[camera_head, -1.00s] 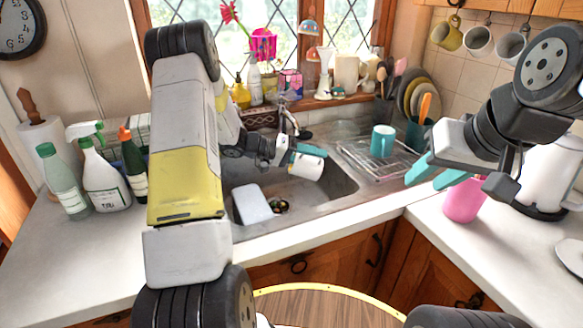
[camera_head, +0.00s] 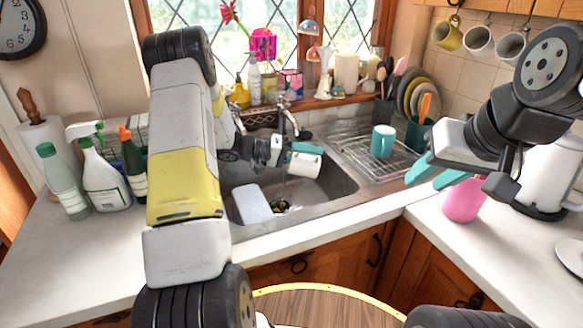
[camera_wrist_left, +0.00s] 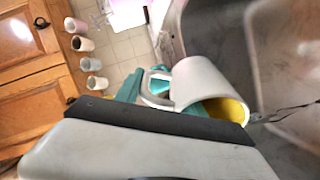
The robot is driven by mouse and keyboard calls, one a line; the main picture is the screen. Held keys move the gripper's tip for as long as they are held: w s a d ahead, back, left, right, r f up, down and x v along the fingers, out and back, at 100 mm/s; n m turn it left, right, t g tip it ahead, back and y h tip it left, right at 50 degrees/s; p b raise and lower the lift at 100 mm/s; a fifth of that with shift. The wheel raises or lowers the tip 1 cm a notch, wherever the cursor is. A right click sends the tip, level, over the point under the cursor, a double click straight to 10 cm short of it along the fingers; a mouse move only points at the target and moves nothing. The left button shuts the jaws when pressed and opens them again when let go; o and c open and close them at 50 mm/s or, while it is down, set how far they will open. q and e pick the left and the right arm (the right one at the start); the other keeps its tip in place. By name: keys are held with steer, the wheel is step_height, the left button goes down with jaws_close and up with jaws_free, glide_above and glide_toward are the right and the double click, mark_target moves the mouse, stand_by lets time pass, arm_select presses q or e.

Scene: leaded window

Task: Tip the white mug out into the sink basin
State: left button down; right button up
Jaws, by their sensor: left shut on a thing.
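The white mug (camera_head: 308,165) is held over the sink basin (camera_head: 325,190) by my left gripper (camera_head: 292,152), which is shut on it. In the left wrist view the mug (camera_wrist_left: 200,82) lies on its side, its yellow inside showing at the mouth. The teal fingers of the left gripper (camera_wrist_left: 145,88) are at the mug's handle. In the head view the mug is tilted, and a thin dark streak shows below its left side. My right gripper (camera_head: 440,175) is open and empty above the right counter, near the pink cup (camera_head: 464,200).
A white board-like item (camera_head: 252,204) and some small items lie in the basin. A teal mug (camera_head: 383,140) stands on the drying rack (camera_head: 375,162) at right. The faucet (camera_head: 289,118) is behind the left gripper. Spray bottles (camera_head: 102,175) stand on the left counter.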

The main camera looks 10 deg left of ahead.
mark_target(299, 157)
arm_select(q)
steer(key=shift+s+a+r+h, duration=0.1)
steer(key=shift+a+r+h, duration=0.3)
steer(key=shift+a, duration=0.25)
steer(key=shift+s+a+r+n+t+h, duration=0.15)
steer(key=shift+a+r+t+h, duration=0.15)
steer(key=shift+a+h, duration=0.35)
steer(key=shift+a+r+n+t+h, duration=0.15)
steer(key=shift+a+r+t+h, duration=0.2)
steer(key=shift+h, duration=0.5)
stand_by(0.7)
